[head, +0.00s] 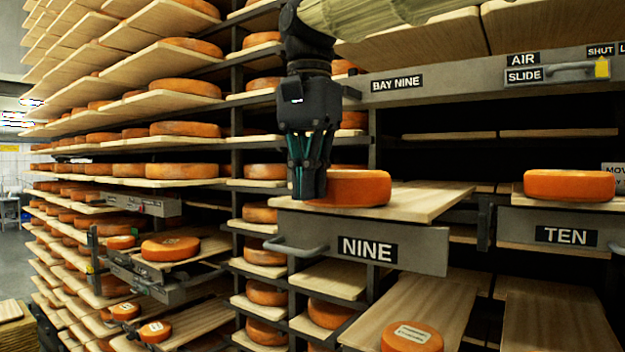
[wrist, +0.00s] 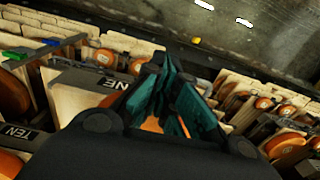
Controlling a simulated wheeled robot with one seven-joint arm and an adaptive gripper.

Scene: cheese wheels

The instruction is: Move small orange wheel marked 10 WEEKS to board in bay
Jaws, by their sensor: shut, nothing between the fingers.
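My gripper (head: 308,194) is shut and empty, pointing down at the left side of an orange wheel (head: 358,188) on the board (head: 425,203) of the drawer marked NINE. The fingertips overlap that wheel in the head view; I cannot tell whether they touch it. In the wrist view the shut fingers (wrist: 165,90) hide most of what is below. A small orange wheel (head: 411,338) with a pale label lies on a lower board. Two more small labelled wheels, a front one (head: 155,331) and a rear one (head: 125,311), are at lower left. No label is legible, so I cannot tell which reads 10 WEEKS.
The NINE drawer front (head: 365,240) sticks out with a handle on its left. A wheel (head: 569,185) sits above the TEN sign (head: 566,236). A beam marked BAY NINE (head: 397,83) runs above. Racks of wheels fill the left; floor shows at far left.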

